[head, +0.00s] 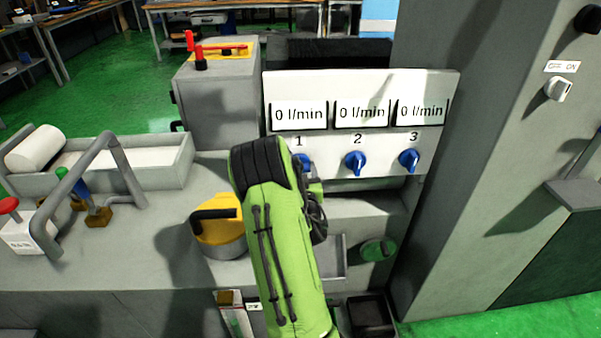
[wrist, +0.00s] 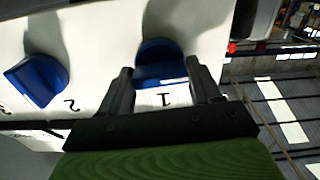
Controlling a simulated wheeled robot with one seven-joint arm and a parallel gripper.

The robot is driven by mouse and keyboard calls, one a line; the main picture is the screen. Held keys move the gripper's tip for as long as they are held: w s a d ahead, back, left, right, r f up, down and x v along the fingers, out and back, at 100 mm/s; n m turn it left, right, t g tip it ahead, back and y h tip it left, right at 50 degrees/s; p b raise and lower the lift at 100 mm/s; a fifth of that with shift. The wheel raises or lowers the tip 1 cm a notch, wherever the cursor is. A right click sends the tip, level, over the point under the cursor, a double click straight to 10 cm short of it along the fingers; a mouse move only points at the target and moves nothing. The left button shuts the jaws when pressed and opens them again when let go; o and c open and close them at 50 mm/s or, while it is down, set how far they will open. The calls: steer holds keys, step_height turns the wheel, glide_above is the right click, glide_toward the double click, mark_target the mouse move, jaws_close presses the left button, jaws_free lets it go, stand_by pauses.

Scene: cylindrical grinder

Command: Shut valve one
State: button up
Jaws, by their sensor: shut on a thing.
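Valve one is a blue knob on a white panel (head: 440,85), under the label 1. In the head view only its right part (head: 305,162) shows beside my green arm. In the wrist view the knob (wrist: 160,60) sits between the two dark fingers of my gripper (wrist: 157,85), which is shut on it. The display above valve one reads 0 l/min. My arm hides most of the gripper in the head view.
Valve two (head: 356,162) and valve three (head: 409,160) are blue knobs to the right, with displays also reading 0 l/min. A yellow pot (head: 222,237) with a black handle stands left of my arm. A grey pipe (head: 82,180) arches farther left.

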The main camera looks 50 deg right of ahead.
steer(key=shift+m, duration=0.3)
steer(key=m+p, duration=0.2)
steer(key=m, duration=0.2)
steer(key=m+p, duration=0.2)
steer(key=m, duration=0.2)
steer(key=shift+m, duration=0.3)
steer(key=m+p, duration=0.1)
steer(key=m, duration=0.4)
steer(key=shift+p, duration=0.3)
steer(key=shift+m+p, duration=0.5)
steer(key=shift+m, duration=1.8)
steer(key=shift+f, duration=0.1)
steer(key=o, duration=1.1)
steer(key=shift+c, duration=0.2)
